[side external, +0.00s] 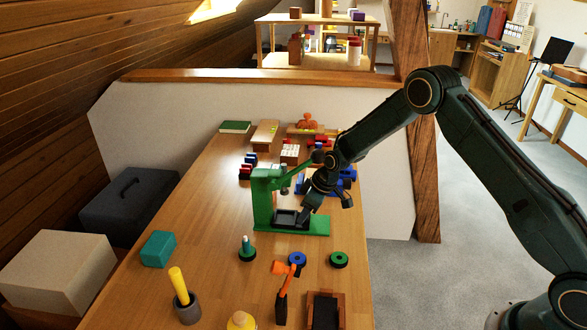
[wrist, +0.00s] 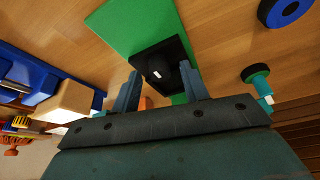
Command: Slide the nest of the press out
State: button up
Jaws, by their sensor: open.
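The green press (side external: 263,200) stands on the wooden table, with its upright at the left and its flat base running right. The nest (side external: 286,219) is a black, shallow, square-sided tray on that base. In the wrist view the nest (wrist: 146,56) lies on the green base (wrist: 130,22), just beyond my fingertips. My gripper (wrist: 160,72) is open, and a dark rounded part with a small white spot shows between its fingers. In the side view my gripper (side external: 306,210) is low at the right of the nest. I cannot tell whether the fingers touch anything.
In front of the press are a green ring (side external: 339,260), a blue ring (side external: 297,258) and a teal-topped piece on a black base (side external: 247,250). An orange-handled tool (side external: 284,290) stands nearer. Blue blocks (side external: 346,185) lie behind my gripper. The table's left part is mostly clear.

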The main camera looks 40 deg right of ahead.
grip_shut()
jog(key=s+d, duration=0.8)
jog(key=shift+d, duration=0.1)
dwell(0.4)
jog(key=shift+c, duration=0.6)
grip_release()
jog(key=shift+s, duration=0.1)
jog(key=shift+o, duration=0.6)
jog(key=v, duration=1.3)
jog(key=shift+r, duration=0.35)
